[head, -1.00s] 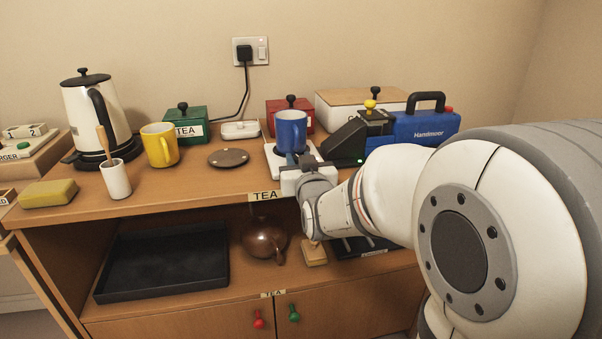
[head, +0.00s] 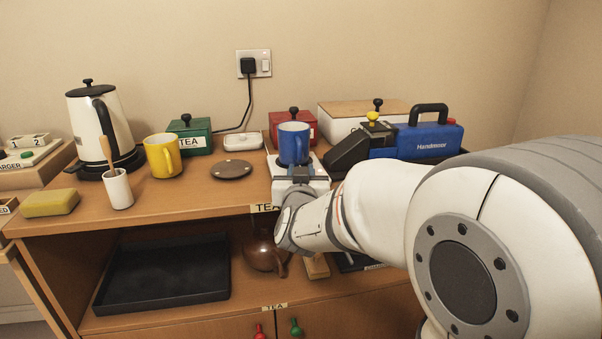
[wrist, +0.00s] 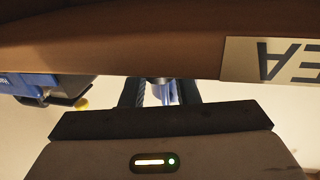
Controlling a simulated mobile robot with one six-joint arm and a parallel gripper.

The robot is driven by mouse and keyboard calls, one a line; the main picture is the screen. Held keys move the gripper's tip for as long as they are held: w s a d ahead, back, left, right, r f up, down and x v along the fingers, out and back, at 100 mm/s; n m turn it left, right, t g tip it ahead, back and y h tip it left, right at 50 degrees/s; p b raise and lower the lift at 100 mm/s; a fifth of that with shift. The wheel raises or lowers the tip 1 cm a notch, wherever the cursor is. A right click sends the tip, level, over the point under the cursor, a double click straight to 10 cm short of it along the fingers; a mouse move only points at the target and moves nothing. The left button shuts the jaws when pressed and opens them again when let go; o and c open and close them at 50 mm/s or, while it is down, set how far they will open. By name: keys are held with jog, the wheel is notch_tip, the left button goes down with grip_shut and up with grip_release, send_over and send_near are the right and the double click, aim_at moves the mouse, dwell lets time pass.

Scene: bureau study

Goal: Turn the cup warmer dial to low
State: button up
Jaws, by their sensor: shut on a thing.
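The white cup warmer (head: 276,166) sits at the front of the desk top with a blue mug (head: 293,141) standing on it. My gripper (head: 297,172) is at the warmer's front side, just below the mug. In the wrist view, which is upside down, the two dark fingers of my gripper (wrist: 160,93) close around a small grey part (wrist: 158,81), apparently the warmer's dial. The dial's marks and pointer cannot be read, and the head view does not show the dial clearly because my gripper covers that area.
A TEA label (head: 262,208) is on the desk edge close to my wrist. A dark round coaster (head: 231,169) and yellow mug (head: 162,156) stand left. A blue Handmoor case (head: 430,140) and black device (head: 348,150) are right. A brown teapot (head: 262,254) sits below.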

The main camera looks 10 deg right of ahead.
jog(key=o, duration=1)
jog(key=shift+c, duration=0.2)
jog(key=p+v, duration=0.2)
jog(key=v, duration=0.6)
